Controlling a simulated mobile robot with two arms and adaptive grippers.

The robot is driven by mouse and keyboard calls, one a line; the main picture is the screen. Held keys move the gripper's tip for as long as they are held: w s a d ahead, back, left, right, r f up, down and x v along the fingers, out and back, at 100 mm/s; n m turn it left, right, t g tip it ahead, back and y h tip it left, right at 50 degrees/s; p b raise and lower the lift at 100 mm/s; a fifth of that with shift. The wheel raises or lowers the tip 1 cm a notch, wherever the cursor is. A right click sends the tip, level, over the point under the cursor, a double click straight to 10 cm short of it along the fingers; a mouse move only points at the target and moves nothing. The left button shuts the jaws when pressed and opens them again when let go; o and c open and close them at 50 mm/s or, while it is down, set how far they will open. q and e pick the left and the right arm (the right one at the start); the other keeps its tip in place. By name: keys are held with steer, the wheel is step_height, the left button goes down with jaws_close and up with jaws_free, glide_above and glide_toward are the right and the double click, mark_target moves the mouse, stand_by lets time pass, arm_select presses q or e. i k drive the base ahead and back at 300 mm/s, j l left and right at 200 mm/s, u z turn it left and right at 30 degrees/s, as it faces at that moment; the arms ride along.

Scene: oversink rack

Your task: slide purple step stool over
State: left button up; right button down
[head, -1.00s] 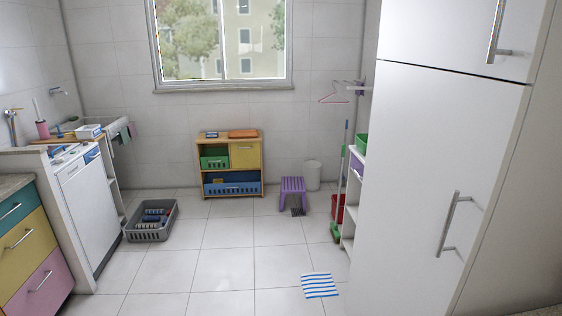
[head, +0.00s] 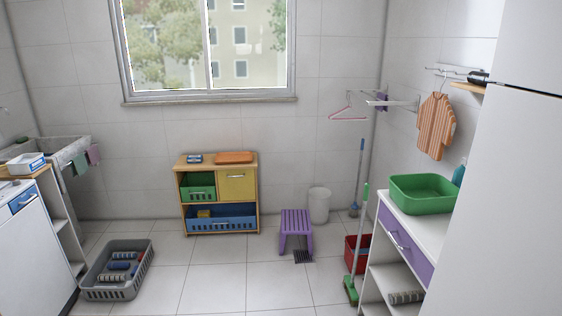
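The purple step stool (head: 296,225) stands upright on the tiled floor near the back wall, right of the wooden cabinet. A dark floor drain grate (head: 302,257) lies just in front of it, by its front legs. Neither of my grippers is in the head view.
A white bin (head: 319,205) stands behind the stool to the right. The wooden cabinet (head: 218,158) is to its left. A grey crate (head: 146,268) is at the left. A red bucket (head: 353,262), a green broom (head: 350,292) and a white shelf unit (head: 398,220) are at the right. The middle floor is clear.

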mark_target(293, 221)
steer(key=i, duration=1.9)
